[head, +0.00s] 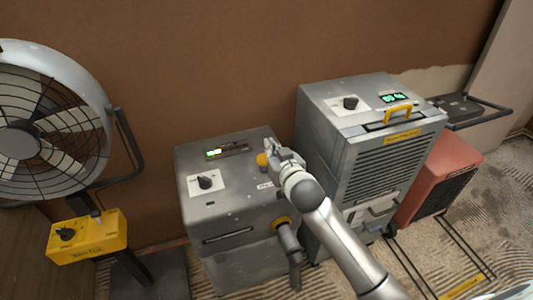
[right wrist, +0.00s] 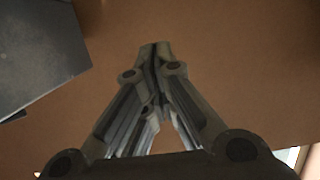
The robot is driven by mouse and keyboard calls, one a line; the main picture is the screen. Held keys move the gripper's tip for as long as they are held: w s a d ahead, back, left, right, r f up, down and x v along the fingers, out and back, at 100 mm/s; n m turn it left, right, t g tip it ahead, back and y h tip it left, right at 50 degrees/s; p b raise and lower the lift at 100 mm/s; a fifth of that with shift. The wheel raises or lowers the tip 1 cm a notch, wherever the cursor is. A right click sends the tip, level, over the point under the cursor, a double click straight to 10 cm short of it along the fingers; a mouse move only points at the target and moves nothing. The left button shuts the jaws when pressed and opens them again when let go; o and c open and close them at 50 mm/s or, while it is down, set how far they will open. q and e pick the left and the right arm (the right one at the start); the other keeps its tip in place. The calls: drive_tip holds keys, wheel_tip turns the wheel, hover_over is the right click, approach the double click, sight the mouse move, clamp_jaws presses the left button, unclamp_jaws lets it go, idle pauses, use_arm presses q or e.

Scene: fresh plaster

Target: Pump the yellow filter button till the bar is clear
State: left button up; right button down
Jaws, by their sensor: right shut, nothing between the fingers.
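The yellow filter button (head: 262,160) is on top of a grey box-shaped machine (head: 195,225), near its right edge. In the right wrist view the shut fingers (right wrist: 155,55) point at the brown wall, and the button does not show. My left gripper is not in view.
A dial (head: 205,182) sits left of the button. A taller grey dehumidifier (head: 345,150) with a yellow handle (head: 398,112) stands close on the right, with a red unit (head: 445,170) beyond. A large fan (head: 40,130) and a yellow control box (head: 87,237) stand left.

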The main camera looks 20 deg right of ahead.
sight(264, 159)
drive_tip(key=x, duration=0.3)
drive_tip(key=shift+w+f, duration=0.1)
drive_tip(key=shift+w, duration=0.3)
wheel_tip(264, 159, down, 3)
drive_tip(key=shift+w+f, duration=0.1)
drive_tip(key=shift+f, duration=0.5)
